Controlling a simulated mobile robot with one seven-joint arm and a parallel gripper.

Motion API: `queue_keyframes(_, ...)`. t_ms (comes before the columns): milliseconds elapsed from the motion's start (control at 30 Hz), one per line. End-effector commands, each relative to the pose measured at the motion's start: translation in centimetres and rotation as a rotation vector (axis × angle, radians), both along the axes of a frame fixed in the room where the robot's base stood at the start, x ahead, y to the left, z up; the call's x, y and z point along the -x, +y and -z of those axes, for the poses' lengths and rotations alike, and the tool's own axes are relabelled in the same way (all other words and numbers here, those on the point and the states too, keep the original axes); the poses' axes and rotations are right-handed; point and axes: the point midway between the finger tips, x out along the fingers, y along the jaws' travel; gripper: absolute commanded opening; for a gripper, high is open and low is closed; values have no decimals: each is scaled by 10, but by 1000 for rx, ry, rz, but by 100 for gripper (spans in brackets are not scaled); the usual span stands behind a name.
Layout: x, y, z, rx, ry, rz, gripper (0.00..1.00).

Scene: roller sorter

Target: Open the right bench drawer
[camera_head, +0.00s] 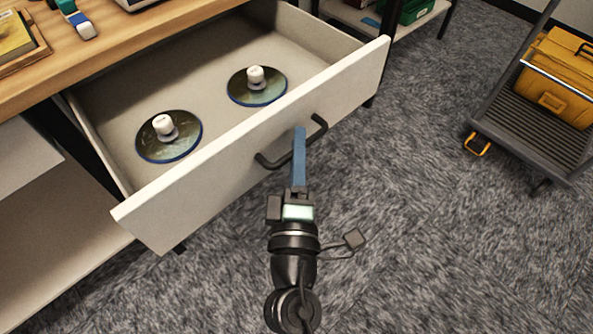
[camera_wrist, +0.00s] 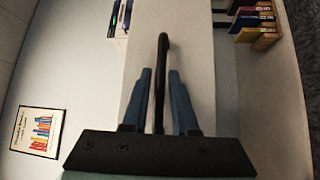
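The right bench drawer (camera_head: 250,150) stands pulled well out of the wooden bench (camera_head: 120,52). Its dark bar handle (camera_head: 318,128) is on the white front panel. My gripper (camera_head: 299,134) is at the middle of the handle. In the wrist view, its two blue fingers stand on either side of the handle (camera_wrist: 161,75), with visible gaps, so it looks open around the bar. Two dark round discs lie in the drawer, one at the left (camera_head: 170,148) and one at the right (camera_head: 243,86), each with a white knob.
A cart (camera_head: 528,130) carrying a yellow toolbox (camera_head: 560,78) stands at the right. Grey carpet between the drawer and the cart is clear. A wooden tray (camera_head: 22,50) and small items are on the benchtop. A framed picture (camera_wrist: 38,131) shows in the wrist view.

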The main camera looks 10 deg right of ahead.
Motion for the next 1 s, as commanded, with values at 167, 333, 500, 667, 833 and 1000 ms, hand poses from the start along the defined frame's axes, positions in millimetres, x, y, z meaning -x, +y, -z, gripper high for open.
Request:
queue_keyframes(167,23,6,8,-1,3,2,27)
queue_keyframes(333,54,14,14,-1,5,1,27)
queue_keyframes(500,83,22,18,0,4,1,27)
queue_keyframes(667,104,29,20,-1,3,0,27)
queue_keyframes(833,116,32,19,0,2,0,27)
queue_keyframes(1000,120,33,17,-1,1,0,27)
